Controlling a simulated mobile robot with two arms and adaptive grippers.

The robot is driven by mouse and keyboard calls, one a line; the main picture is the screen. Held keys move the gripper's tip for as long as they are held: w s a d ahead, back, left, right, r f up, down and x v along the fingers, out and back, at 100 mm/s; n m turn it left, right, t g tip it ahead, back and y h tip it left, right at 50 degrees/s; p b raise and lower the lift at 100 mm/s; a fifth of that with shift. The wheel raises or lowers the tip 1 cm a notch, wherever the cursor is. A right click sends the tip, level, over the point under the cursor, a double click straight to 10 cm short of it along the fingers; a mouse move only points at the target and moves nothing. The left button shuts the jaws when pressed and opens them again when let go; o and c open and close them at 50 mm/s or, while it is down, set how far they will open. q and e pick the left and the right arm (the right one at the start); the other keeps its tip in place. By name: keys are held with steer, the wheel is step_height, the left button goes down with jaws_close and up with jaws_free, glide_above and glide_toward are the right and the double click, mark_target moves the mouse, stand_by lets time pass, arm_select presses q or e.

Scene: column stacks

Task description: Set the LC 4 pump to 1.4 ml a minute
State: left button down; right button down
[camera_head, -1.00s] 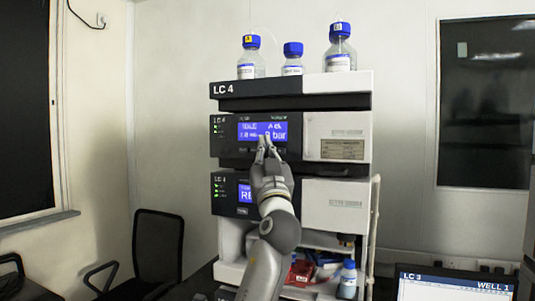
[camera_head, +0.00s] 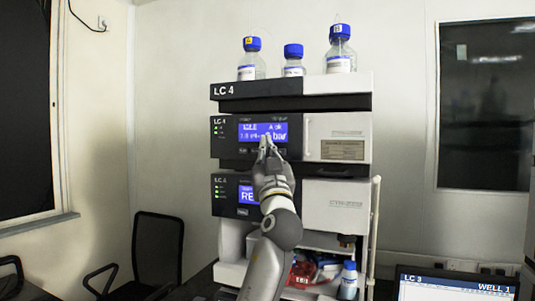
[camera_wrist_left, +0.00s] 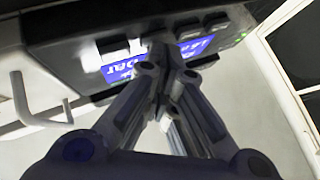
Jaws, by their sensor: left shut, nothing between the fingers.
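The LC 4 pump (camera_head: 227,137) is the upper dark-fronted module of the stack. Its blue display (camera_head: 263,131) is lit, with a flow line at left that seems to read about 1.0 ml, too blurred to be sure, and a bar reading partly covered. The display also shows in the left wrist view (camera_wrist_left: 192,50). Small keys (camera_wrist_left: 215,22) sit in a row below it. My left gripper (camera_head: 267,141) is shut and empty, fingertips up at the display's lower edge by the keys. In the left wrist view the fingertips (camera_wrist_left: 165,48) hide part of the key row; contact cannot be told.
Blue-capped bottles (camera_head: 250,62) stand on top of the stack. A second module (camera_head: 230,195) with a blue screen lies below the pump. A small bottle (camera_head: 348,282) stands low at right. A screen marked LC 3 (camera_head: 450,287) is at lower right, a chair (camera_head: 157,250) at left.

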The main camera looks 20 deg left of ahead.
stand_by(0.3)
arm_select(q)
steer(key=shift+s+f, duration=0.1)
steer(key=shift+s, duration=0.7)
arm_select(e)
steer(key=shift+f, duration=0.1)
arm_select(q)
steer(key=shift+s, duration=0.1)
steer(key=shift+s+d, duration=0.1)
steer(key=shift+s, duration=2.3)
